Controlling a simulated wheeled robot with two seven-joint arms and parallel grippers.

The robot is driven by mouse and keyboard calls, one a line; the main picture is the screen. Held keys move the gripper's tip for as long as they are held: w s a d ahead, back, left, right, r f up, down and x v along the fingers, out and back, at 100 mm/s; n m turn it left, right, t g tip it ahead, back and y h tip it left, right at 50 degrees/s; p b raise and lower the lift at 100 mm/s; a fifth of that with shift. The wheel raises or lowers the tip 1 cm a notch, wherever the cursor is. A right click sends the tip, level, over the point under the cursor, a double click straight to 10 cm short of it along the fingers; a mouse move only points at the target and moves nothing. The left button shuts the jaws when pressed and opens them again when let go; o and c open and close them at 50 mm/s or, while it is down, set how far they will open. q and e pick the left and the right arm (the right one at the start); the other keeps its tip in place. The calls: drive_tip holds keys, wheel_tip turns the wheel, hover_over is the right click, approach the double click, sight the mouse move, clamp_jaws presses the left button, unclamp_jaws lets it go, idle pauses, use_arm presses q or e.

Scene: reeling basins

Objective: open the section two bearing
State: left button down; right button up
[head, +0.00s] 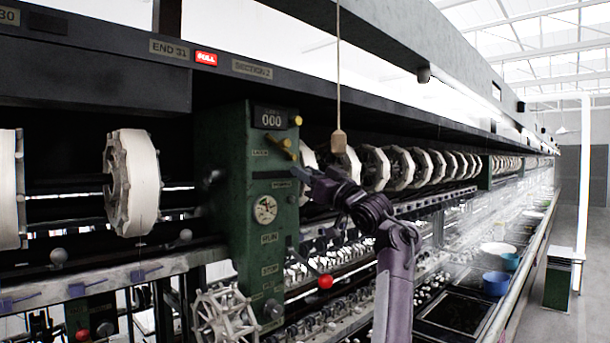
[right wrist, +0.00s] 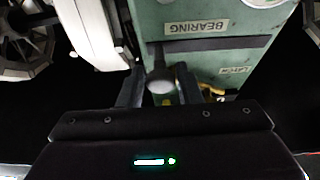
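The section two bearing belongs to the green gearbox post (head: 228,190), under a SECTION 2 plate (head: 252,69). A BEARING label (head: 281,184) is on its right side; in the right wrist view the label (right wrist: 197,27) is upside down. My right gripper (head: 308,180) is at the post's right edge beside this label. In the right wrist view my right gripper's fingers (right wrist: 160,85) stand close on both sides of a dark round knob (right wrist: 160,76) and appear shut on it. A yellow latch handle (head: 284,143) is just above the gripper. My left gripper is out of view.
White reels (head: 130,182) stand left of the post, and a row of reels (head: 402,167) runs off to the right. A cord with a wooden pull (head: 339,142) hangs near my right gripper. A red knob (head: 325,282) sits below.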

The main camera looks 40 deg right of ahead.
drive_tip(key=shift+o, duration=1.1)
use_arm(q)
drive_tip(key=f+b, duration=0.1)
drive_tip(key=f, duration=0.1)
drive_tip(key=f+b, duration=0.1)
drive_tip(key=b, duration=0.1)
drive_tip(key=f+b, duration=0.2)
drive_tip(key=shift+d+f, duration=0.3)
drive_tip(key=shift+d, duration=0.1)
use_arm(e)
drive_tip(key=v, duration=0.8)
drive_tip(key=shift+r, duration=0.1)
